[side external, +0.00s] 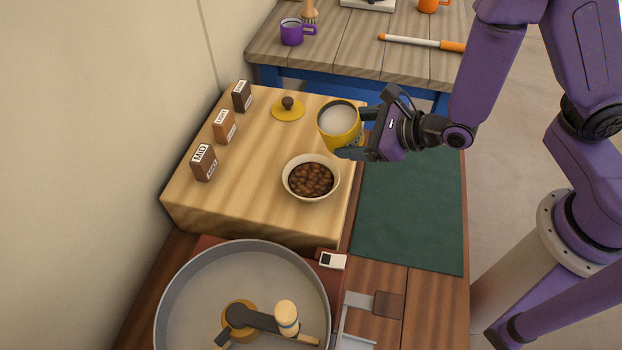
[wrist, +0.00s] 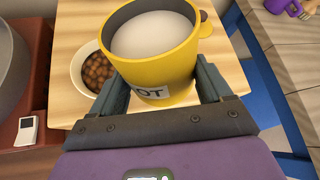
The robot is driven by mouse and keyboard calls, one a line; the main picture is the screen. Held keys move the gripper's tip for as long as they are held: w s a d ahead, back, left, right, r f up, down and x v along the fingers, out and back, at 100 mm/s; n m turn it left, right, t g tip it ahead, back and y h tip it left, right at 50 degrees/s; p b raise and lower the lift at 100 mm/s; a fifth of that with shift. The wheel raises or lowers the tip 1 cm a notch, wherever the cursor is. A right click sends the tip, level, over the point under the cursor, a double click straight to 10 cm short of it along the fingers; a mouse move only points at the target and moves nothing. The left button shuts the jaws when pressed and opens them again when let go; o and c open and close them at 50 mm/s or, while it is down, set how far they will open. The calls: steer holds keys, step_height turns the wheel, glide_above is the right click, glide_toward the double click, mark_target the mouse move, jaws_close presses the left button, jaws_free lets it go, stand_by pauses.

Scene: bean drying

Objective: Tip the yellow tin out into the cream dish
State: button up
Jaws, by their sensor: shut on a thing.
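My gripper (side external: 359,136) is shut on the yellow tin (side external: 341,128) and holds it above the right edge of the wooden board. The tin is roughly upright with its mouth up. Its pale inside shows no beans in either view. In the wrist view the tin (wrist: 165,65) sits between both fingers, with a partly visible label ending in "OT". The cream dish (side external: 288,190) stands on the board below and in front of the tin, holding a heap of brown beans. The dish also shows in the wrist view (wrist: 78,75), partly hidden by the tin.
A yellow lid (side external: 288,109) with a brown knob lies behind the dish. Several labelled blocks (side external: 204,162) line the board's left side. A large round grey pan (side external: 325,290) stands in front. A green mat (side external: 410,220) on the right is clear.

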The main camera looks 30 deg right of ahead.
steer(key=shift+a+f+m+y, duration=0.15)
steer(key=shift+f+m+y, duration=0.15)
steer(key=shift+m, duration=0.1)
steer(key=shift+a+f+m+y, duration=0.2)
steer(key=shift+a+m+y, duration=0.15)
steer(key=shift+m+y, duration=0.2)
steer(key=shift+s+a+f+m+y, duration=0.1)
steer(key=shift+a+f+m+y, duration=0.15)
steer(key=shift+y, duration=0.1)
steer(key=shift+d+r, duration=0.1)
steer(key=shift+r+v, duration=0.25)
steer(key=shift+v, duration=2.6)
